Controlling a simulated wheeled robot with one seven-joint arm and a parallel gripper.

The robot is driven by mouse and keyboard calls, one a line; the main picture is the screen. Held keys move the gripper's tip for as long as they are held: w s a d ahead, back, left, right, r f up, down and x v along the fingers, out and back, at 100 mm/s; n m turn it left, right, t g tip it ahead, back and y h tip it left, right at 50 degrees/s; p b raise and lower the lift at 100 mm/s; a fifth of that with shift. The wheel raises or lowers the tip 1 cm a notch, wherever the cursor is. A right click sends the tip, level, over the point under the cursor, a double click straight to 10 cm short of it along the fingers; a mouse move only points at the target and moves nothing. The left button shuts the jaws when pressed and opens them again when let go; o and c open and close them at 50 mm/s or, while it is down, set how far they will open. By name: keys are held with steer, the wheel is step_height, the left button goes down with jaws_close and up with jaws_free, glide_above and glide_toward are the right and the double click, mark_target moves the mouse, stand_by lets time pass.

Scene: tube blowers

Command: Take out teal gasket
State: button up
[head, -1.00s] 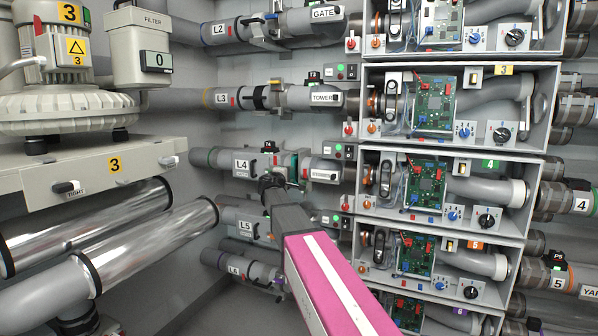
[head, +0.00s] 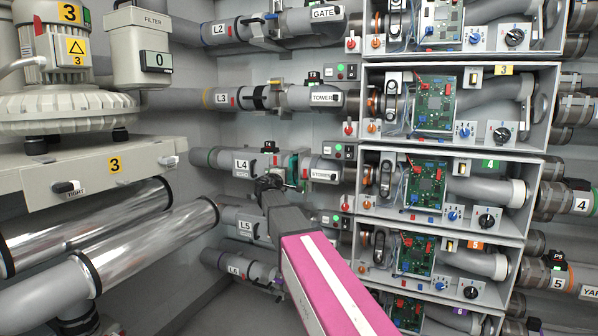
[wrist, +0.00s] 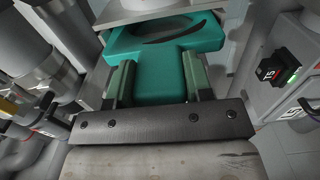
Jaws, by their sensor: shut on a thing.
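The teal gasket (wrist: 158,62) is a flat teal plate with a curved dark opening and a tab. In the wrist view its tab lies between the two fingers of my gripper (wrist: 159,72), which is shut on it. A pale pipe end is close at its far side; I cannot tell if they touch. In the head view, the gasket (head: 303,166) shows as a teal strip at the L4 line, between the L4 pipe (head: 225,160) and the STORES pipe (head: 322,168). My gripper (head: 268,182) is at that joint, partly hiding it.
The L3 pipe (head: 222,98) runs above and the L5 pipe (head: 235,213) below. Open boxes with circuit boards (head: 425,185) stand to the right. A black switch with a green light (wrist: 277,70) is to the right in the wrist view. Silver pipes (head: 150,235) lie at lower left.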

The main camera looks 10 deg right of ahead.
steer(key=v, duration=0.6)
steer(key=shift+s, duration=0.2)
stand_by(0.4)
steer(key=shift+s+a, duration=0.1)
steer(key=shift+a, duration=0.15)
steer(key=v, duration=0.7)
steer(key=shift+s+a, duration=0.2)
steer(key=shift+s, duration=0.15)
stand_by(0.5)
